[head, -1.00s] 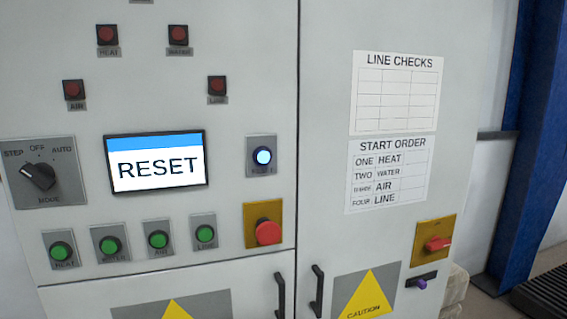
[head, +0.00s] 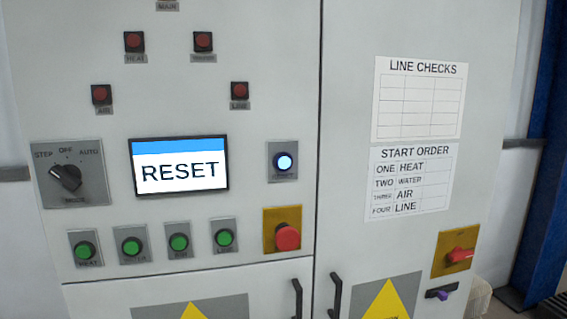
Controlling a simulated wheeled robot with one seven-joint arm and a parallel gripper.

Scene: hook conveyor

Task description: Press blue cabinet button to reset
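The blue button (head: 284,162) sits on a small grey plate on the cabinet's left door, right of the screen. It glows pale blue-white with a dark blue rim, and its label is too blurred to read. The screen (head: 179,166) shows RESET in dark letters under a blue band. The cabinet (head: 345,120) is light grey and fills most of the head view. My gripper is not in view, and nothing covers the button.
A red mushroom button (head: 287,236) on a yellow plate sits below the blue button. Several green buttons (head: 179,243) line up under the screen. A mode switch (head: 66,178) is at left.

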